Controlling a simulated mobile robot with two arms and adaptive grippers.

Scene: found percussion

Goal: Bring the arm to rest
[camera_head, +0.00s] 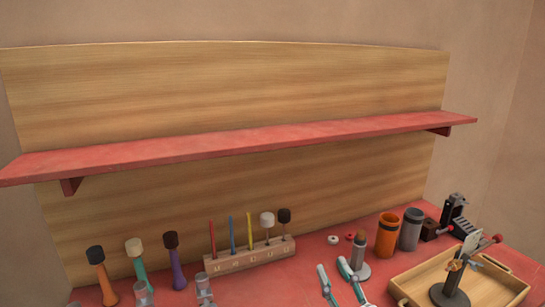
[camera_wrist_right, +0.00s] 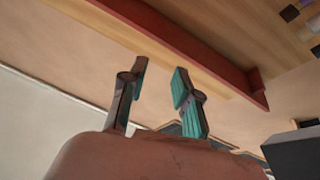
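My right gripper (camera_head: 337,274) is at the bottom edge of the head view, its two teal-padded fingers spread apart with nothing between them. My left gripper does not show clearly in any view.
The red bench (camera_head: 255,290) holds several mallets, a wooden block (camera_head: 250,257) with upright sticks, an orange cup (camera_head: 387,234), a grey cup (camera_head: 411,230) and a wooden tray (camera_head: 490,285) with a dark stand in it. The red shelf (camera_head: 250,140) above is empty.

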